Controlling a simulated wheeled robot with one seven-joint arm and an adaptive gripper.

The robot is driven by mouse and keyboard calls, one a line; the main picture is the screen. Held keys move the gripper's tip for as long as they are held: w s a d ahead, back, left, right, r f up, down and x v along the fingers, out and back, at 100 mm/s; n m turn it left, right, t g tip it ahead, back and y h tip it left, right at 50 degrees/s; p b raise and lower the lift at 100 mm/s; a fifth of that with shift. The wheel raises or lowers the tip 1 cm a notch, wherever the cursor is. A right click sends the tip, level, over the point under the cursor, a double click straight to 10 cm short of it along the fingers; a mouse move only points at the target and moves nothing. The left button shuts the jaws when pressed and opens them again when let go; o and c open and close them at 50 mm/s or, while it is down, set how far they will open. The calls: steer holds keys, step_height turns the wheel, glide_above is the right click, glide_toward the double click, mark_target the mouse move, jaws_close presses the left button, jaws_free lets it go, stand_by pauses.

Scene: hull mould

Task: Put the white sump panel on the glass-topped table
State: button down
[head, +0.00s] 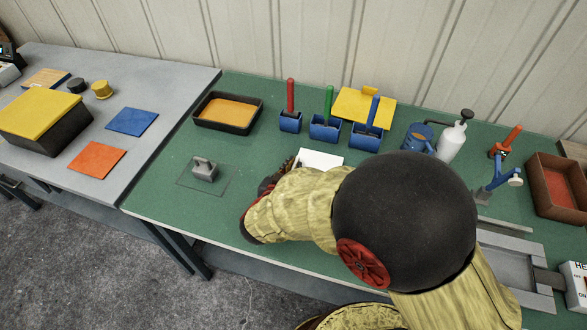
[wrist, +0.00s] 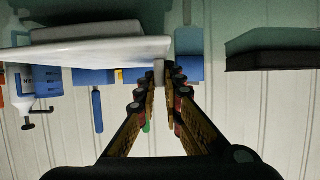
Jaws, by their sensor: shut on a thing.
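The white sump panel (head: 320,158) shows in the head view beyond my forearm, over the green table, partly hidden by my arm. In the wrist view, which looks upside down, the white panel (wrist: 95,50) fills the upper left, seen nearly edge-on. My gripper (wrist: 166,72) is shut on a small pale tab at the panel's edge. In the head view my gripper is mostly hidden behind my arm. A grey-topped table (head: 180,75) stands at the left, beside the green-topped table (head: 160,195). I cannot tell from the surfaces which top is glass.
A grey handled block (head: 204,169) stands on a clear square sheet on the green top. A black tray (head: 228,112), blue holders (head: 325,127) and a white bottle (head: 451,142) stand behind. The grey table carries a yellow-lidded box (head: 45,120), a blue panel (head: 132,121) and an orange panel (head: 97,159).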

steer(key=shift+f, duration=0.15)
steer(key=c, duration=1.9)
jaws_free()
